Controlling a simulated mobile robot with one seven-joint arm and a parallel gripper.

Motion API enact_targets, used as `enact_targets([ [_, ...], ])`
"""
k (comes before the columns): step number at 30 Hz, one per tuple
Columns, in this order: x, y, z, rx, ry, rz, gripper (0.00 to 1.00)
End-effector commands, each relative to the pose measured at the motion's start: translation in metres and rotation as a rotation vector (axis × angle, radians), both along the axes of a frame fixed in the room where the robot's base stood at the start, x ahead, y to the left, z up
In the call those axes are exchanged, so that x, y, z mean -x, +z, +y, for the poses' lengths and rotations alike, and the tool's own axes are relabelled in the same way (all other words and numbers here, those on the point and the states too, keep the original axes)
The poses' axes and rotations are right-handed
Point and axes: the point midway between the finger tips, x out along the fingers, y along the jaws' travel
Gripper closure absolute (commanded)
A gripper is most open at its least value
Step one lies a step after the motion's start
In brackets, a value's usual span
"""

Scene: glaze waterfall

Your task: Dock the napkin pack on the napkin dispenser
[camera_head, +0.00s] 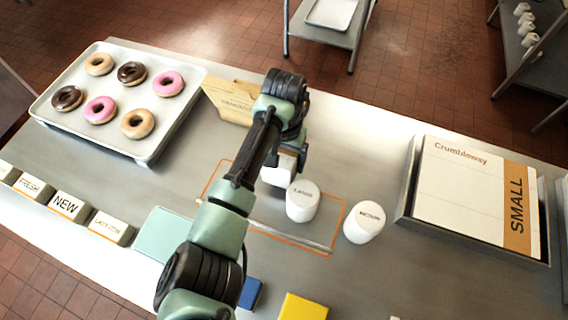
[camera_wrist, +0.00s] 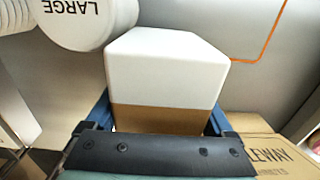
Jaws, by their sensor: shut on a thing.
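The napkin pack (camera_wrist: 165,65) is a white block with a brown band; in the wrist view it fills the space between the blue fingers of my gripper (camera_wrist: 158,118). My gripper (camera_head: 288,160) is shut on it. In the head view the pack (camera_head: 277,176) shows as a white piece below my gripper, partly hidden by my arm. I cannot tell whether it touches the counter. The napkin dispenser, a tan cardboard-coloured piece (camera_head: 228,101) with print, stands behind and left of my gripper. Part of it shows at lower right in the wrist view (camera_wrist: 262,149).
A white LARGE cylinder (camera_head: 302,203) stands close beside the pack, with another white cylinder (camera_head: 364,222) to its right. An orange outline (camera_head: 334,232) marks the counter. A donut tray (camera_head: 150,147) is at left, and a SMALL box (camera_head: 465,195) in a metal tray at right.

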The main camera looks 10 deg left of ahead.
Motion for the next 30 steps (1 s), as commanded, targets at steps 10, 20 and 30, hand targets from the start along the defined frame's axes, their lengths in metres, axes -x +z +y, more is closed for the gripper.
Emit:
enact_targets([
  [10, 0.0, -0.038, 0.0, -0.001, -0.001, 0.001, 0.76],
  [20, 0.001, -0.042, 0.0, 0.001, 0.0, 0.001, 0.76],
  [30, 0.001, -0.038, 0.0, 0.0, 0.0, 0.001, 0.0],
])
